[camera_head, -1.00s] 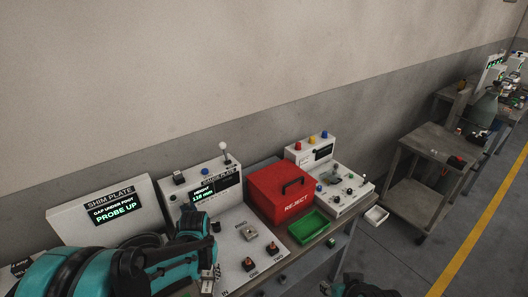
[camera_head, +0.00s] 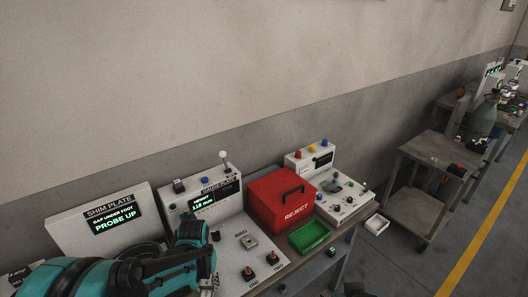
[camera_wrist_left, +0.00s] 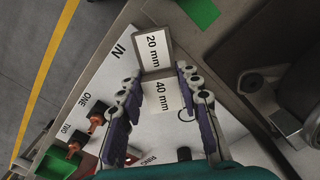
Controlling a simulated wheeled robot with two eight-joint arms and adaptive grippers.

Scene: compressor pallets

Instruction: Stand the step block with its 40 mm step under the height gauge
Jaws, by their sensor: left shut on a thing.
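The step block (camera_wrist_left: 154,52) is pale, with steps marked 20 mm and 40 mm. In the left wrist view it sits between the two fingers of my left gripper (camera_wrist_left: 160,98), which is shut on it around the 40 mm step. The 20 mm end points away from the palm. In the head view my left gripper (camera_head: 208,284) is low over the white panel, and the block is mostly hidden. The height gauge (camera_head: 205,200) has a display reading HEIGHT 118 mm; its lower front is hidden behind my arm. Only a dark sliver, perhaps my right gripper, shows at the bottom edge.
A red REJECT box (camera_head: 282,200) and a green tray (camera_head: 309,236) stand to the right of the gauge. Knobs marked ONE and TWO (camera_wrist_left: 85,130) rise from the white panel. A grey cart (camera_head: 425,185) stands beyond.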

